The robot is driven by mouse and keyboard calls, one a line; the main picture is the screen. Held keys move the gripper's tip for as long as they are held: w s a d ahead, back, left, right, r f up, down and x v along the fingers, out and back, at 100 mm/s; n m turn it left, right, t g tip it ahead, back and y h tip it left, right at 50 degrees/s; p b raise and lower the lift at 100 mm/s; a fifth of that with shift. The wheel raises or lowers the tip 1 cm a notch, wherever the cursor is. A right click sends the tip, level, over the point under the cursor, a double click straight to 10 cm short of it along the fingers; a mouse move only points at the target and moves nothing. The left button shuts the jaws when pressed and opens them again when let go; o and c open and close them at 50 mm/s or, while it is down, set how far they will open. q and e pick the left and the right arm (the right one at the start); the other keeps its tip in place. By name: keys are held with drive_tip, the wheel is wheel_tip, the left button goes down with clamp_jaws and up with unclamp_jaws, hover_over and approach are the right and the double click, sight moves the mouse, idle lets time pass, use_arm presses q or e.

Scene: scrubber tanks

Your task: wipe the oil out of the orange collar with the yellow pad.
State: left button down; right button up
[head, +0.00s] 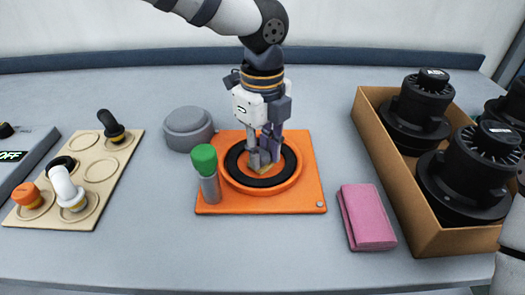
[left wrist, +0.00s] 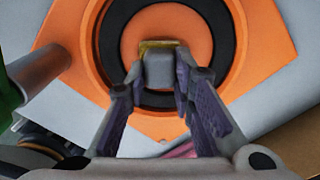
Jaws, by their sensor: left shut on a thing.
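The orange collar (head: 292,182) is a raised ring on a square orange plate (head: 308,203), with a dark black band inside it and an orange middle. It also shows in the left wrist view (left wrist: 244,30). My left gripper (head: 264,158) points down into the collar and is shut on a grey block with a yellow edge, the yellow pad (left wrist: 157,44). In the head view the pad's yellowish edge shows low between the fingers, over the collar's middle and inner band. Whether it touches the surface, I cannot tell. My right gripper is not in view.
A green-capped grey cylinder (head: 205,165) stands at the plate's left corner. A grey round lid (head: 188,128) is behind it. A pink cloth (head: 367,217) lies right, beside a cardboard box (head: 432,238) of black units. A board (head: 95,180) with several knobbed pieces is left.

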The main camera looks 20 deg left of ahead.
use_arm(q)
drive_tip(key=shift+w+a+f, duration=0.15)
drive_tip(key=shift+w+a, duration=0.05)
drive_tip(key=shift+w, duration=0.4)
drive_tip(key=shift+w+a+f, duration=0.15)
drive_tip(key=shift+w+a, duration=0.05)
drive_tip(key=shift+w, duration=0.4)
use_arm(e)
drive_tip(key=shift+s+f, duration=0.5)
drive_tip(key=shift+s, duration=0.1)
use_arm(q)
wheel_tip(320, 180, up, 6)
drive_tip(key=shift+w+f, duration=0.1)
drive_tip(key=shift+f, duration=0.05)
drive_tip(key=shift+r, duration=0.25)
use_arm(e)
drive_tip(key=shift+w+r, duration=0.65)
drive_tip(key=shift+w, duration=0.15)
use_arm(q)
drive_tip(key=shift+r, duration=0.15)
drive_tip(key=shift+r, duration=1.4)
